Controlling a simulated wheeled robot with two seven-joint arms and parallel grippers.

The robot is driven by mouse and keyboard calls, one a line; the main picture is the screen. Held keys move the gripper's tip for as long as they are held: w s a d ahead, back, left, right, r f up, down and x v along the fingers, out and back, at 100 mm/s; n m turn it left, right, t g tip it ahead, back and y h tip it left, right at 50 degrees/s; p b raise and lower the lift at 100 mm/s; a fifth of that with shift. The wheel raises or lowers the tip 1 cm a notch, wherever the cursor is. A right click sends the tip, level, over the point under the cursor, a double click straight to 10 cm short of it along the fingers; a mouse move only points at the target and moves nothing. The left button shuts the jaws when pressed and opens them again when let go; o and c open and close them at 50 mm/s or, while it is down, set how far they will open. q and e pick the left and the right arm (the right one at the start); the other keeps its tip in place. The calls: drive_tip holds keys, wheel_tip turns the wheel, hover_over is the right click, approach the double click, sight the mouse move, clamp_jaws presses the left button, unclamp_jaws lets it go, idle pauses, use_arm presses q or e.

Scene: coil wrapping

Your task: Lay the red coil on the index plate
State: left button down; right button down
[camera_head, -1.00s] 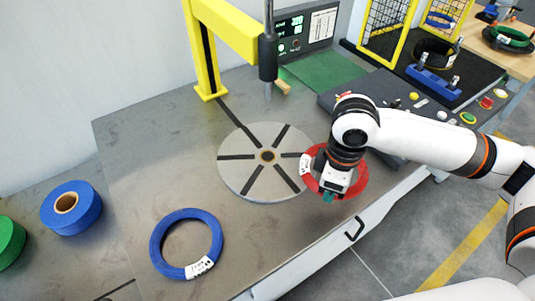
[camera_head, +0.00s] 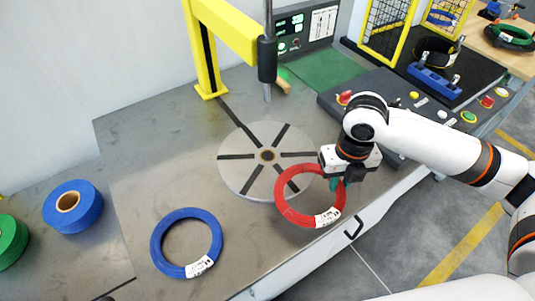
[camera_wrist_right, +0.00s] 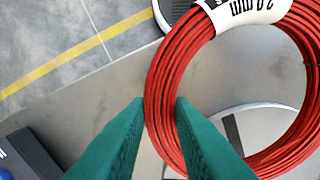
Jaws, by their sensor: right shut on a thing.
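The red coil (camera_head: 283,211) is a ring with a white label, held at the near right side of the index plate (camera_head: 236,175). In the head view it overlaps the plate's near right edge; I cannot tell its exact height. My right gripper (camera_head: 337,183) is shut on the coil's far right rim. In the right wrist view the green fingers (camera_wrist_right: 160,110) stand on either side of the red strands (camera_wrist_right: 160,85), and part of the plate (camera_wrist_right: 270,112) shows through the ring. The plate is a grey disc with black radial slots and a brown centre hub. My left gripper is not in view.
A blue coil (camera_head: 159,252) lies on the table (camera_head: 140,145) at the near left. A blue roll (camera_head: 86,207) and a green roll (camera_head: 12,240) stand at the far left. A yellow post (camera_head: 205,60) with a vertical rod (camera_head: 267,60) rises behind the plate. A control panel (camera_head: 400,125) sits behind my right arm.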

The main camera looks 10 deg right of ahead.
drive_tip(key=shift+w+d+n, duration=0.1)
drive_tip(key=shift+w+n, duration=0.05)
drive_tip(key=shift+n, duration=0.55)
drive_tip(key=p, duration=0.2)
hover_over(291, 148)
drive_tip(key=shift+s, duration=0.2)
drive_tip(key=shift+w, duration=0.15)
drive_tip(key=shift+f+p, duration=0.65)
drive_tip(key=shift+f, duration=1.15)
drive_tip(key=c, duration=1.3)
unclamp_jaws()
drive_tip(key=shift+o, duration=0.2)
wheel_tip(291, 148, up, 8)
drive_tip(key=b, duration=0.1)
drive_tip(key=shift+f, duration=0.2)
